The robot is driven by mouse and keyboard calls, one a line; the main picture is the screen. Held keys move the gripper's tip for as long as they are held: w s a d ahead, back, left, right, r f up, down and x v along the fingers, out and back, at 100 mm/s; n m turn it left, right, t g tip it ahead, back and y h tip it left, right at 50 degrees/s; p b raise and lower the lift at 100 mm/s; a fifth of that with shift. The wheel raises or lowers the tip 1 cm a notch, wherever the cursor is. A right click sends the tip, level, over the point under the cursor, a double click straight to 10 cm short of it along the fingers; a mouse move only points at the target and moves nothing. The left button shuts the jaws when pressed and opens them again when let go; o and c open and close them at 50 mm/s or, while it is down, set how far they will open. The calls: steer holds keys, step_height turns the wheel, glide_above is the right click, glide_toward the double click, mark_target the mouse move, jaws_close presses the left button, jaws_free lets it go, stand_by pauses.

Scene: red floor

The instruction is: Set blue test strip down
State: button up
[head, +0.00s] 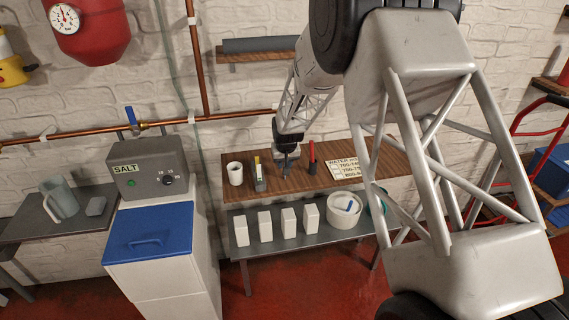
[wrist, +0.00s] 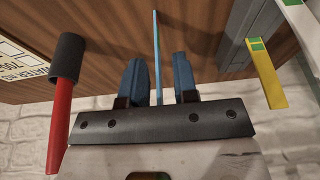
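My gripper (head: 287,172) is low over the wooden shelf (head: 225,188), between a grey block with a yellow strip and a red, dark-ended tool. In the wrist view its two blue-grey fingers (wrist: 160,62) stand apart. The thin blue test strip (wrist: 156,50) shows in the gap between them, with space on both sides. Its near end is hidden behind the gripper body. I cannot tell whether the strip rests on the wood. I cannot make it out in the head view.
The red tool (head: 311,157) and a printed card (head: 345,168) are right of my gripper; the yellow strip (head: 257,163) and a white cup (head: 235,173) are left. Below, a grey bench (head: 275,248) holds several white boxes and a white tub (head: 344,198).

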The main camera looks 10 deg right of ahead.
steer(key=v, duration=1.2)
steer(key=shift+r, duration=0.15)
stand_by(0.4)
steer(key=s+r, duration=0.8)
steer(key=s, duration=0.4)
steer(key=s+r, duration=0.7)
steer(key=s, duration=0.5)
steer(key=s+r, duration=0.1)
steer(key=s, duration=2.3)
steer(key=shift+s+a+g, duration=0.3)
steer(key=shift+s, duration=0.05)
steer(key=shift+r, duration=0.15)
